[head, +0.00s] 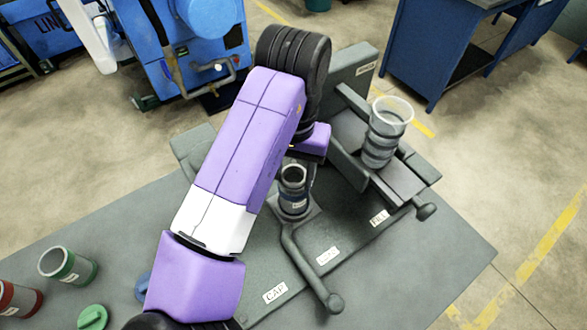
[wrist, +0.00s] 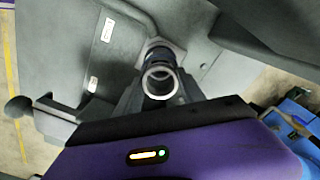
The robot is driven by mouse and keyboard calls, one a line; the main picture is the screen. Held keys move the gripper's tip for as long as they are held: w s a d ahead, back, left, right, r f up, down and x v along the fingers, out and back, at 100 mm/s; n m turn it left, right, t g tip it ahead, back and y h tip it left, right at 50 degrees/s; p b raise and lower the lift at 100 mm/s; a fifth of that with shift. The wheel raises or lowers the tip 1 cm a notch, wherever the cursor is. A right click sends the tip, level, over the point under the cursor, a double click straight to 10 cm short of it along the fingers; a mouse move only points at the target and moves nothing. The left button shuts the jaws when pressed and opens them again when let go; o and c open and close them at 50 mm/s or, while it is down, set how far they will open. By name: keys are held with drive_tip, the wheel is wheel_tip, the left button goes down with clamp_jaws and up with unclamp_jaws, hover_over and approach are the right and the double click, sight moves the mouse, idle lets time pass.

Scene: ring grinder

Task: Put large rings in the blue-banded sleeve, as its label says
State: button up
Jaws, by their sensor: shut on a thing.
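The blue-banded sleeve (head: 293,190) stands upright, open end up, at a square holder in the middle of the grey machine. A small label shows on its side, too small to read. In the wrist view the sleeve (wrist: 160,58) shows its pale round rim and a dark blue body. My gripper (wrist: 160,88) is shut on the sleeve, one dark finger on each side. In the head view my arm partly hides the gripper. A clear cup (head: 391,112) holding several grey rings stands on the machine's right side; their size class cannot be told.
A green-banded sleeve (head: 68,266) and a red-banded sleeve (head: 17,299) stand at the lower left, near a green cap (head: 92,317). A blue cap (head: 142,287) is partly behind my arm. A lever (head: 310,268) projects forward beside labels "CAP" and "FILL".

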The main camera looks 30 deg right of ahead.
idle(0.4)
drive_tip(key=o, duration=1.6)
drive_tip(key=shift+c, duration=0.2)
drive_tip(key=shift+o, duration=0.5)
drive_tip(key=o, duration=0.5)
drive_tip(key=shift+c, duration=0.2)
wheel_tip(320, 180, up, 7)
drive_tip(key=p, duration=0.6)
drive_tip(key=shift+p, duration=0.3)
drive_tip(key=shift+s+f, duration=0.1)
drive_tip(key=shift+s, duration=0.05)
